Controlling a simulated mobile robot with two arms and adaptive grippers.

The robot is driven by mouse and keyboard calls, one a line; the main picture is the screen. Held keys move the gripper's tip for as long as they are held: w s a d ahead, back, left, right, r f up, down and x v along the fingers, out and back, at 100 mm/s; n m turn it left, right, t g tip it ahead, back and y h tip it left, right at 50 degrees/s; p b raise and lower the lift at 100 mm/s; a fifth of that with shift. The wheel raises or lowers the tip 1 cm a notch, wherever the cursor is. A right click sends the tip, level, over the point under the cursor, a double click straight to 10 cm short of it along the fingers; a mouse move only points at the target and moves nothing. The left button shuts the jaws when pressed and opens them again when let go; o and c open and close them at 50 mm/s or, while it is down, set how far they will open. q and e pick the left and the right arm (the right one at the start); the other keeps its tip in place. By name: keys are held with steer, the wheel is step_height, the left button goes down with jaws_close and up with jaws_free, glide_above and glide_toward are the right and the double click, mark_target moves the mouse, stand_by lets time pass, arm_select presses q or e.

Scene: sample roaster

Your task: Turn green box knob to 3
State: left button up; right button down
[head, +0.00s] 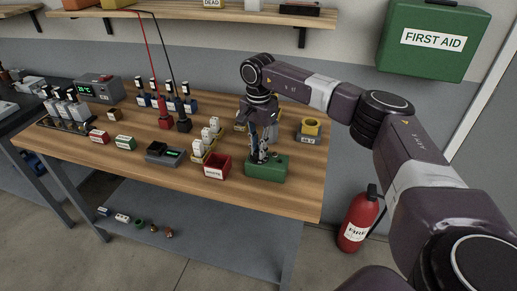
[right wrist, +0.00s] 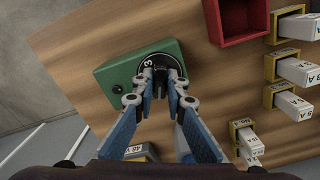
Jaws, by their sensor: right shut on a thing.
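The green box (head: 268,170) sits near the front right edge of the wooden table. My right gripper (head: 262,155) comes down on it from above. In the right wrist view the green box (right wrist: 120,82) carries a round black knob dial (right wrist: 148,62) with a white "3" showing at its left side. The fingertips of my right gripper (right wrist: 160,84) are closed together on the knob's middle. The fingers hide much of the dial, and I cannot tell what any pointer reads. My left gripper is not in view.
A red open bin (head: 216,167) stands just left of the green box. Several white blocks in yellow holders (head: 207,145) lie behind it. A yellow-topped grey item (head: 309,130) stands at the back right. A fire extinguisher (head: 358,222) stands right of the table.

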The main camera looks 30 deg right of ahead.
steer(key=m, duration=0.4)
steer(key=shift+m, duration=0.4)
steer(key=m, duration=0.5)
steer(key=shift+m+p, duration=0.3)
steer(key=m, duration=0.5)
steer(key=shift+r+p, duration=0.1)
steer(key=shift+p, duration=0.2)
steer(key=m, duration=0.5)
steer(key=shift+w, duration=0.1)
stand_by(0.4)
steer(key=c, duration=1.9)
jaws_free()
steer(key=shift+c, duration=0.2)
